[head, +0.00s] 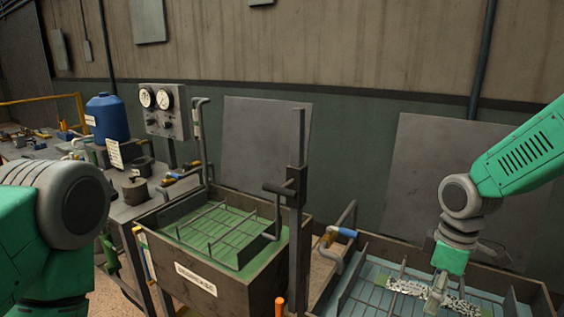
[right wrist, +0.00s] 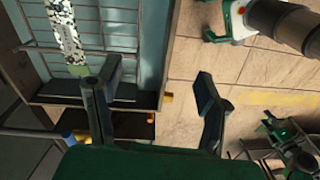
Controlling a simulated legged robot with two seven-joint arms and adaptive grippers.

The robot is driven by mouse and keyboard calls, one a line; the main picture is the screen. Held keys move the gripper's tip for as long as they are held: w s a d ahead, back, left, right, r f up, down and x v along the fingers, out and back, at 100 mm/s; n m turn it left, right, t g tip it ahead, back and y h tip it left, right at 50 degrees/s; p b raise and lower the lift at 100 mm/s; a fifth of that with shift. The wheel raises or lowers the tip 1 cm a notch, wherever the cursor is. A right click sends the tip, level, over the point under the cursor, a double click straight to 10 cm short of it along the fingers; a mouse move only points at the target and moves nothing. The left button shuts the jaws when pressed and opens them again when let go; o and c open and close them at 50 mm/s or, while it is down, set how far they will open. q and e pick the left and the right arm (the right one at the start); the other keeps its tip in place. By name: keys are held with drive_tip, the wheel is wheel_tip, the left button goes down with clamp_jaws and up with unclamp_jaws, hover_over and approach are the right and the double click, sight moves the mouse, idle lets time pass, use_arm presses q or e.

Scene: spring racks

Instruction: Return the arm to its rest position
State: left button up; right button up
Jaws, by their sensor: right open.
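My right gripper (head: 436,296) hangs from the green arm at the right of the head view, over the right tank (head: 540,292). In the right wrist view its two dark fingers (right wrist: 158,92) are spread wide with nothing between them. A speckled black-and-white strip (head: 408,287) lies in the right tank beside the gripper. It also shows at the upper left of the right wrist view (right wrist: 64,28), its near end close to the left finger. My left arm's joint shows at the left of the head view, but its gripper does not.
The left tank (head: 183,273) holds green liquid and a wire rack (head: 225,230). A dark post (head: 297,190) rises between the tanks. A gauge box (head: 166,110) and a blue drum (head: 107,118) stand at the back left.

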drive_tip(key=s+a+f+m+y, duration=0.1)
drive_tip(key=s+a+f+m, duration=0.15)
drive_tip(key=s+f, duration=0.6)
drive_tip(key=s+a+f+m, duration=0.1)
drive_tip(key=s+f+m, duration=0.2)
drive_tip(key=s+f, duration=0.55)
drive_tip(key=s+d+f+m+h, duration=0.1)
drive_tip(key=s+d+f+m, duration=0.15)
drive_tip(key=s, duration=0.55)
drive_tip(key=s+d+f+m+h, duration=0.1)
drive_tip(key=s+f+m, duration=0.25)
drive_tip(key=s, duration=0.35)
drive_tip(key=w+f+b, duration=0.1)
drive_tip(key=f+b, duration=0.5)
drive_tip(key=f, duration=0.1)
drive_tip(key=w+a+f+n+b, duration=0.1)
drive_tip(key=w+f+b, duration=0.1)
drive_tip(key=f+b, duration=0.4)
drive_tip(key=shift+w+a+f+t+b, duration=0.25)
drive_tip(key=shift+f+t+b, duration=0.15)
drive_tip(key=shift+b, duration=0.35)
drive_tip(key=shift+r+n, duration=0.1)
drive_tip(key=shift+n, duration=0.15)
drive_tip(key=shift+w, duration=0.15)
